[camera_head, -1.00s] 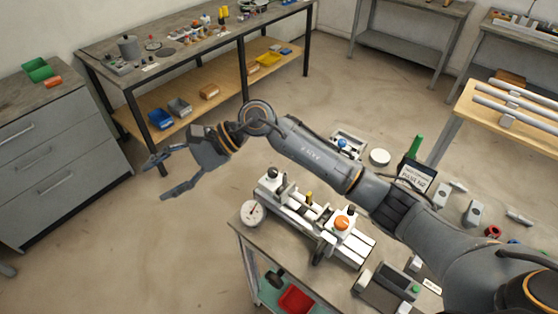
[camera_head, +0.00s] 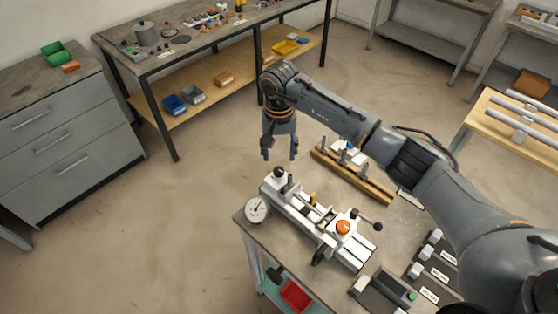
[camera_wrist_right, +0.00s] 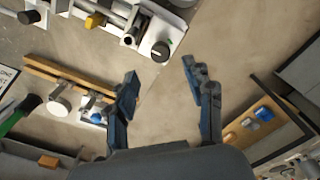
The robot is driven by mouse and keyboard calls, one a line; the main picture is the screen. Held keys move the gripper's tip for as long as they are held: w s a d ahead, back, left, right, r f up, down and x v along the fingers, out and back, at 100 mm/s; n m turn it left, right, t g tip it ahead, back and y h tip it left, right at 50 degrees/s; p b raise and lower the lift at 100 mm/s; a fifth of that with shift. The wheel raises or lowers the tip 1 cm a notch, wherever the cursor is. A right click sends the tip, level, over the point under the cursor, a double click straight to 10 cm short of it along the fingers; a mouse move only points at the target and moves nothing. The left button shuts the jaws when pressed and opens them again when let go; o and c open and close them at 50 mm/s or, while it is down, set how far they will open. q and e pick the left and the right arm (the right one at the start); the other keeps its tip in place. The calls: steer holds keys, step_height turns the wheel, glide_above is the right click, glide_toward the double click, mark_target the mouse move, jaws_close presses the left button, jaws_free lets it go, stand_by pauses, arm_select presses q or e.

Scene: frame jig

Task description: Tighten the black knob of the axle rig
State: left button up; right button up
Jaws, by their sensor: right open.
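The axle rig (camera_head: 300,216) is a long pale metal fixture on the near workbench. A round black knob (camera_head: 278,173) tops the block at its far left end. In the right wrist view the black knob (camera_wrist_right: 160,51) shows from above with a light mark, beyond the fingertips. My right gripper (camera_head: 280,155) points down, open and empty, apart from the knob and appearing just above it in the head view. Its two spread fingers (camera_wrist_right: 160,71) show in the wrist view with only floor between them. My left gripper is not in view.
The rig also carries an orange knob (camera_head: 343,227) and a black-ended lever (camera_head: 377,227). A dial gauge (camera_head: 257,210) sits at its left. A wooden rack (camera_head: 350,177) with upright pieces lies behind it. A grey tray (camera_head: 382,290) lies in front.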

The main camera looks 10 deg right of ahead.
mark_target(279, 169)
step_height(279, 169, down, 6)
steer(key=shift+f+p, duration=0.15)
steer(key=shift+p, duration=0.75)
steer(key=shift+c, duration=0.2)
jaws_close()
